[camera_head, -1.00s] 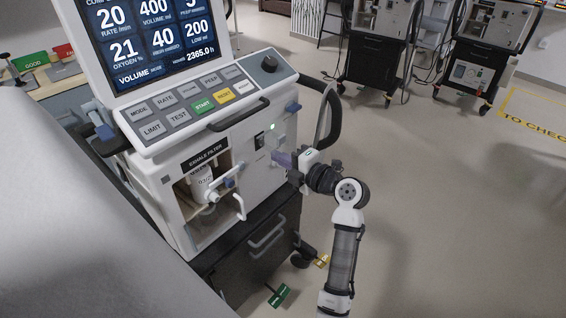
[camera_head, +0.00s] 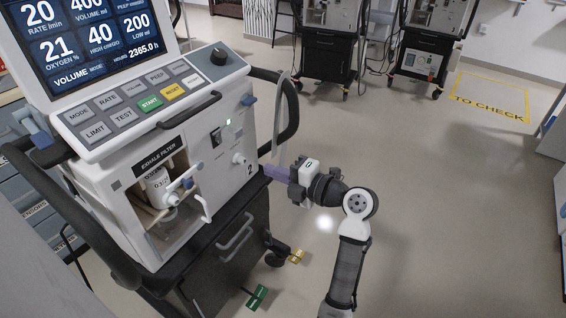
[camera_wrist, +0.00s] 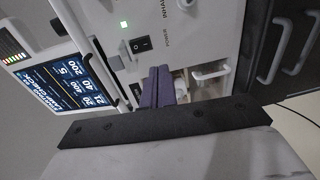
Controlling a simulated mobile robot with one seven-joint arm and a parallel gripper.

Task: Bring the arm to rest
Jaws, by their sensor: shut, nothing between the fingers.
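My arm reaches up from the bottom right of the head view, bent at the elbow, with its wrist pointing left. My gripper (camera_head: 270,173) has purple fingers that point at the ventilator's front right side. In the wrist view the two purple fingers (camera_wrist: 158,87) lie side by side, shut and empty. The ventilator (camera_head: 228,165) stands close in front of the fingertips. Whether the tips touch it cannot be told. The wrist view also shows the power switch (camera_wrist: 140,44) and the tilted screen (camera_wrist: 72,82).
The ventilator's exhale filter bay (camera_head: 160,190) is open, with a white canister (camera_head: 158,187) inside. A black side handle (camera_head: 291,110) and a hanging tube lie close behind my gripper. More ventilators (camera_head: 330,50) stand at the back. The floor (camera_head: 450,210) to the right is clear.

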